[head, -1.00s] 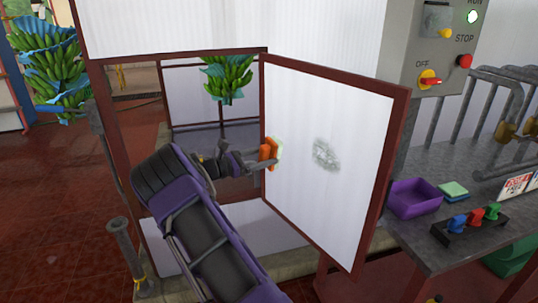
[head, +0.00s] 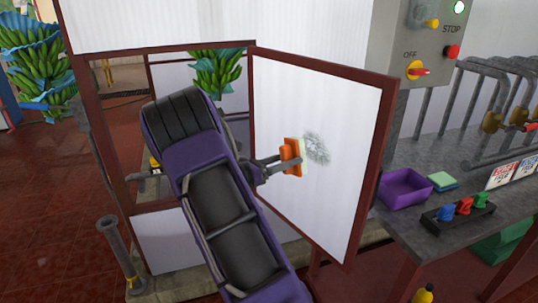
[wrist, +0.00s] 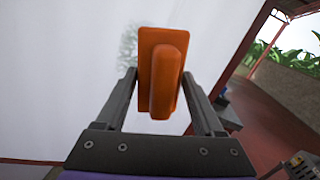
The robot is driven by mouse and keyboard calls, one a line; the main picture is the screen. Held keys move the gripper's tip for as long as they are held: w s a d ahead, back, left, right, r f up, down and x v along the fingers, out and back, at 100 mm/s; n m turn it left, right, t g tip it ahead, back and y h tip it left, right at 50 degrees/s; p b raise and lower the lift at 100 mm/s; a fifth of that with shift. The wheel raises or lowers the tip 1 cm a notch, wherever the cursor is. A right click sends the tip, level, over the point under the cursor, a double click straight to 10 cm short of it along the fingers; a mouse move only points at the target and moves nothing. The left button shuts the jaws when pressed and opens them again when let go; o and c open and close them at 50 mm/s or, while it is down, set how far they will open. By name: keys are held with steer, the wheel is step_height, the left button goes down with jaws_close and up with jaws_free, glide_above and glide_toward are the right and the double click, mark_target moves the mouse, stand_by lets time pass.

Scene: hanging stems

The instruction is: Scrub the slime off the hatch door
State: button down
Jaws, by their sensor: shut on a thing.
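The white hatch door (head: 350,120) with a dark red frame stands open. A grey slime patch (head: 316,148) marks its panel, and part of the patch shows in the wrist view (wrist: 127,45) behind the scrubber. My gripper (head: 285,163) is shut on an orange scrubber (head: 290,156) with a pale pad facing the door. In the wrist view the orange scrubber (wrist: 161,70) sits between my two fingers. The pad is at the left edge of the slime patch, at or very close to the panel; I cannot tell whether it touches.
A grey bench (head: 410,225) to the right holds a purple tray (head: 403,190), a green-topped sponge (head: 442,181) and a rack of coloured knobs (head: 458,213). A control box (head: 418,45) is above. Green bananas (head: 217,72) hang behind the door frame. A post (head: 118,250) stands front left.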

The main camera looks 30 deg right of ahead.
steer(key=s+n, duration=0.1)
steer(key=s, duration=0.1)
steer(key=s+r+n+t, duration=0.1)
steer(key=s+n, duration=0.1)
steer(key=s, duration=0.1)
steer(key=s+n+t, duration=0.1)
steer(key=s, duration=0.1)
steer(key=shift+s+a+r+n, duration=0.2)
steer(key=shift+a+n, duration=0.1)
steer(key=shift+n, duration=0.1)
steer(key=d, duration=0.2)
steer(key=d+b, duration=0.2)
steer(key=d, duration=0.1)
steer(key=shift+w+d, duration=0.35)
steer(key=shift+w, duration=0.05)
steer(key=shift+w+d, duration=0.1)
steer(key=shift+d, duration=0.9)
